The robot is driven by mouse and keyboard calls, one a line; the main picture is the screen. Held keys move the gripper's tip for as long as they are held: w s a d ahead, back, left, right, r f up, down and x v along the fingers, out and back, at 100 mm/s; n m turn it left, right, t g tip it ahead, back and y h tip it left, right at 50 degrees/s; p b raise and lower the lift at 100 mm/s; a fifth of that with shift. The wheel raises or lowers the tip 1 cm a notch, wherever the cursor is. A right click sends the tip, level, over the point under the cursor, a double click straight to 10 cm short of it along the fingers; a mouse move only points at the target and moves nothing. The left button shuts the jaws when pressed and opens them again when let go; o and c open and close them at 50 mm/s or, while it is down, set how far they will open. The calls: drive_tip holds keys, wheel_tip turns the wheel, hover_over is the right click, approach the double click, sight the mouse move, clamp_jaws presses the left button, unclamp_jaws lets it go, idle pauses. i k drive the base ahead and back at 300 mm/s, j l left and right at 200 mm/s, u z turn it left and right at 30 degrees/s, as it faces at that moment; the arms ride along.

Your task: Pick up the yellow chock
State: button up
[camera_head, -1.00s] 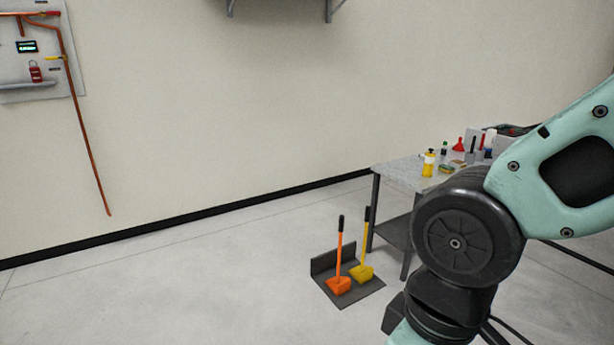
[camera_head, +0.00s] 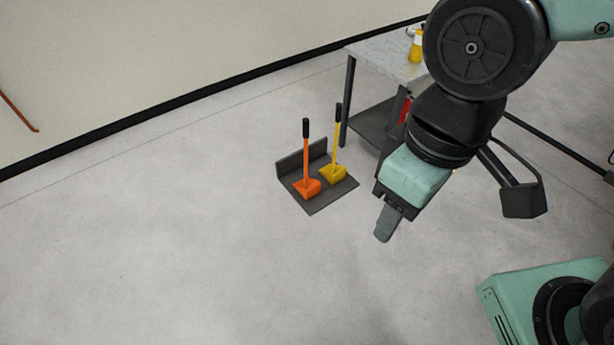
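The yellow chock (camera_head: 333,174) stands on a dark tray on the floor, with a tall yellow handle topped by a black grip rising from it. An orange chock (camera_head: 307,188) of the same shape stands just left of it. My gripper (camera_head: 384,226) hangs to the right and in front of the chocks in the picture, pointing down, apart from both. Its fingers are seen edge-on and overlap, so I cannot tell whether it is open. Nothing shows held in it.
The dark tray (camera_head: 317,205) has a raised back wall. A grey table (camera_head: 375,58) stands behind and right of it, with a yellow bottle (camera_head: 416,47) on top and a lower shelf. A copper tube (camera_head: 18,112) shows at the far left. The floor left and in front is clear.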

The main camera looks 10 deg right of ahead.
sight(333, 174)
drive_tip(key=i+l+u, duration=0.25)
drive_tip(key=i, duration=0.25)
drive_tip(key=i+l+u, duration=0.2)
drive_tip(key=i+l, duration=0.25)
drive_tip(key=i+l+u, duration=0.25)
drive_tip(key=i+l, duration=0.15)
drive_tip(key=l, duration=0.2)
drive_tip(key=i+l+u, duration=0.25)
drive_tip(key=i+l, duration=0.15)
drive_tip(key=l, duration=0.2)
